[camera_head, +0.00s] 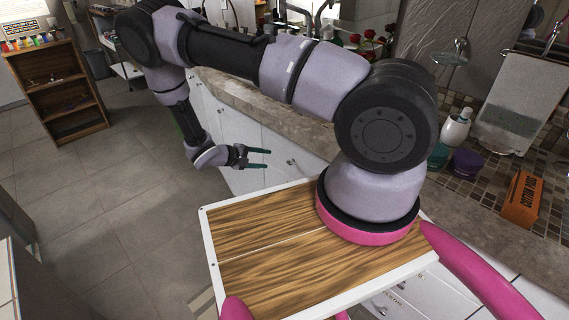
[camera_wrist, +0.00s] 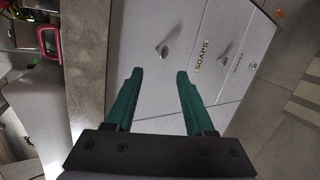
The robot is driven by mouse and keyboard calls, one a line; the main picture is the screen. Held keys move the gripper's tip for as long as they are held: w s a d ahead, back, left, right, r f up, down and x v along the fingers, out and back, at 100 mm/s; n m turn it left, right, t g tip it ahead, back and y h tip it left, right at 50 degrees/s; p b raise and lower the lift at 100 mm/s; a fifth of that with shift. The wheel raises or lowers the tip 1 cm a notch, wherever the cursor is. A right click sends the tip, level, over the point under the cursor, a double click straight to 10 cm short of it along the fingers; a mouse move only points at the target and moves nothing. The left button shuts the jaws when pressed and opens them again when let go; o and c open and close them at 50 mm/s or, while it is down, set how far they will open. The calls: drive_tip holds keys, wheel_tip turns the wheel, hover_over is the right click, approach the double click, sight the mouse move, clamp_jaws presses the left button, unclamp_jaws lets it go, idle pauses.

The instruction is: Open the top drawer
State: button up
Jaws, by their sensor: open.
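White cabinet fronts (camera_head: 235,128) run below the stone counter in the head view. In the wrist view, the turned picture shows a white front panel (camera_wrist: 135,35) beside the counter edge, with a metal knob (camera_wrist: 162,50); it looks like the top drawer and appears shut. A second knob (camera_wrist: 228,48) and a "SOAPS" label (camera_wrist: 203,62) lie farther right. My gripper (camera_head: 267,158) is open and empty in front of the cabinet. In the wrist view its green fingers (camera_wrist: 158,74) point toward the panel, with the first knob just beyond the fingertips; contact is not visible.
The stone counter (camera_head: 255,101) runs above the fronts, with a soap bottle (camera_head: 456,128) and an orange box (camera_head: 522,200) at the right. A wooden shelf (camera_head: 60,90) stands at the far left. The tiled floor (camera_head: 90,200) left of my gripper is clear.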

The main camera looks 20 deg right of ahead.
sight(288, 163)
drive_tip(key=shift+n, duration=0.3)
drive_tip(key=x, duration=1.1)
drive_tip(key=shift+d+f, duration=0.1)
drive_tip(key=shift+f, duration=0.4)
clamp_jaws()
idle(0.5)
